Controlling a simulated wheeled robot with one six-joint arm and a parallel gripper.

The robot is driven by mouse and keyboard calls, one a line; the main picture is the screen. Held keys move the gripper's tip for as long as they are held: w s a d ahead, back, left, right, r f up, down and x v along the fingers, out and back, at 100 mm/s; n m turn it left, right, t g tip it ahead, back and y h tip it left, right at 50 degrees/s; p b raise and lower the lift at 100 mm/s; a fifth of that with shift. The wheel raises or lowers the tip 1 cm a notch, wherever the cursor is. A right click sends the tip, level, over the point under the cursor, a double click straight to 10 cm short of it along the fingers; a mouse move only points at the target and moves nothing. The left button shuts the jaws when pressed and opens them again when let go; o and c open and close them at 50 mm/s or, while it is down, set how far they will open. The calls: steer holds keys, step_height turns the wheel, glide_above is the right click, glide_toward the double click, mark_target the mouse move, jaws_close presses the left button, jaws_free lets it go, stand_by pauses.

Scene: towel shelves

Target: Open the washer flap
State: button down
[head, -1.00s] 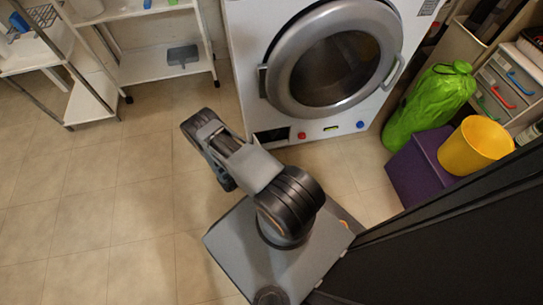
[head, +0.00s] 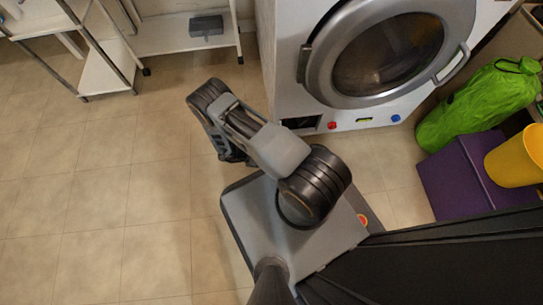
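The white washer (head: 288,100) stands at the top right of the head view. Its round flap (head: 320,75) has a grey ring and dark glass, and looks shut. A curved handle (head: 455,66) is on the flap's right side and a hinge on its left. My arm is folded over my base, in front of and below the washer. My gripper (head: 236,157) is at the arm's left side, pointing down, well apart from the flap and its handle. Its fingers are mostly hidden by the arm, so their opening cannot be told.
A white wheeled shelf (head: 165,38) with a grey item (head: 206,25) stands left of the washer. A green bag (head: 485,105), a purple box (head: 465,180) and a yellow bucket (head: 515,162) crowd the right. The tiled floor (head: 90,210) at left is clear.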

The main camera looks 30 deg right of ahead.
stand_by(0.3)
steer(key=c, duration=0.7)
jaws_free()
steer(key=shift+c, duration=0.2)
steer(key=p+v, duration=0.2)
steer(key=v, duration=1.1)
steer(key=shift+w+a+p, duration=0.2)
steer(key=shift+a+p, duration=0.15)
steer(key=shift+p, duration=0.05)
steer(key=shift+r, duration=0.1)
